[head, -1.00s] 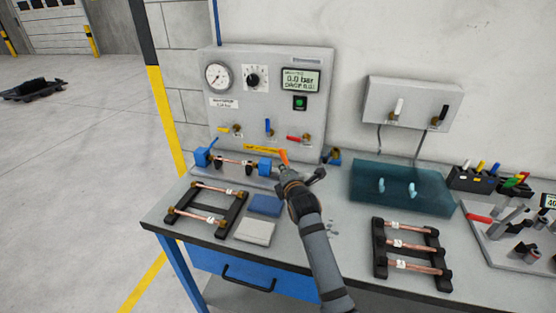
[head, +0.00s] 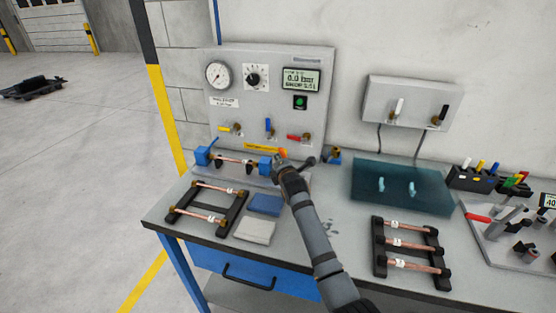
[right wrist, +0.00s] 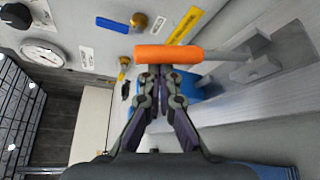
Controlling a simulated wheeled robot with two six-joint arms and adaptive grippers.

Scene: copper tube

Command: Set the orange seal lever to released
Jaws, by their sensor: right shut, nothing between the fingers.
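The orange seal lever (head: 283,152) stands at the right end of the test fixture, on the bench in front of the grey panel. In the right wrist view its orange handle (right wrist: 180,53) lies across the picture, on a grey arm running right to a metal bracket. My right gripper (head: 279,163) is at the lever and partly hides its base. In the right wrist view the gripper's closed fingertips (right wrist: 157,72) are right at the handle's near side, with nothing between them. I cannot tell if they touch it. My left gripper is not in view.
A copper tube (head: 234,160) lies between the blue fixture blocks. The panel above has a gauge (head: 217,75), a display (head: 301,79) and several small valve levers. Tube racks (head: 234,215) (head: 379,250) stand left and right. A teal tray (head: 400,200) lies right of my arm.

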